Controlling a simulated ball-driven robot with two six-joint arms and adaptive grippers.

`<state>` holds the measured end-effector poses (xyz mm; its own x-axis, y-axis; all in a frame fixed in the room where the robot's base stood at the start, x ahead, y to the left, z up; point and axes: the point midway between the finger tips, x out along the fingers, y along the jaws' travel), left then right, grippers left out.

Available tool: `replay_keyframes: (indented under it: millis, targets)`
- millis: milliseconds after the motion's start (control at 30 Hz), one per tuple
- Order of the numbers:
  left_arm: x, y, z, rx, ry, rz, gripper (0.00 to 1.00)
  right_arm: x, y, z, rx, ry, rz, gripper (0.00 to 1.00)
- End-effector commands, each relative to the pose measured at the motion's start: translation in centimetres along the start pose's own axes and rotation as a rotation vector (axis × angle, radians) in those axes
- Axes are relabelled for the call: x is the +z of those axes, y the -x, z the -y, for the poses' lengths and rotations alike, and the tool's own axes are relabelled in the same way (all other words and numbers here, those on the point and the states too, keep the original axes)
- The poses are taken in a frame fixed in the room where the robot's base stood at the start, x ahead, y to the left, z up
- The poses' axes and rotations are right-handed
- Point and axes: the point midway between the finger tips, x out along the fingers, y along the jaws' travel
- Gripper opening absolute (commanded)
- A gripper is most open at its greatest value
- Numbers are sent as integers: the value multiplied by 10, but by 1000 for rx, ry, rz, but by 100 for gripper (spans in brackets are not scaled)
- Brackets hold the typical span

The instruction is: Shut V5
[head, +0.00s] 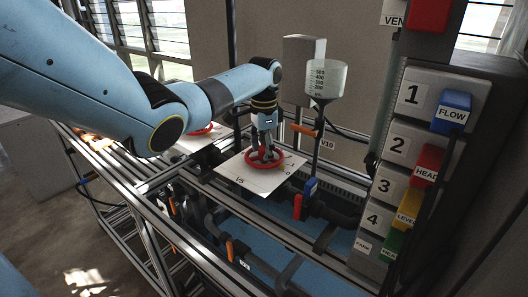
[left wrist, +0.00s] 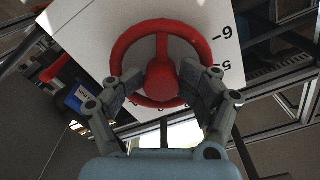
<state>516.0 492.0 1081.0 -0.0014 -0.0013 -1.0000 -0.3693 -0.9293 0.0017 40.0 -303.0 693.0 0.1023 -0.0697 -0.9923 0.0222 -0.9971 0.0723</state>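The V5 handwheel (head: 263,160) is red and sits on a white plate (head: 237,173) marked "V5" with a number scale. In the left wrist view the wheel (left wrist: 160,80) shows its rim, spokes and round hub, and the plate (left wrist: 82,38) has figures along its edge. My left gripper (head: 264,152) points down at the wheel from above. In the left wrist view its two fingers (left wrist: 161,92) stand apart, one on each side of the hub, over the wheel's lower part. A gap shows between each finger and the hub; contact with the rim is unclear. My right gripper is not in view.
Another red handwheel (head: 203,129) on a white plate is partly behind my left arm. A measuring funnel (head: 326,78), an orange lever by the V10 label (head: 327,145) and a blue-and-red valve (head: 310,187) stand close by. A numbered panel (head: 412,147) with coloured tags is at right.

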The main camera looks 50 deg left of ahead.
Motion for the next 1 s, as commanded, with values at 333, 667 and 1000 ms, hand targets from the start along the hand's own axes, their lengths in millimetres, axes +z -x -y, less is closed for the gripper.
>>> replay_keyframes:
  millis: [333, 667, 1000]
  targets:
    - [-1, -1, -2, 4, -1, -1, 60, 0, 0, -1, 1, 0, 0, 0]
    - [-1, 36, 0, -3, 0, -4, 60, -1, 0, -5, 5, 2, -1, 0]
    - [0, 71, 0, -2, 0, -2, 60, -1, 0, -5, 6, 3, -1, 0]
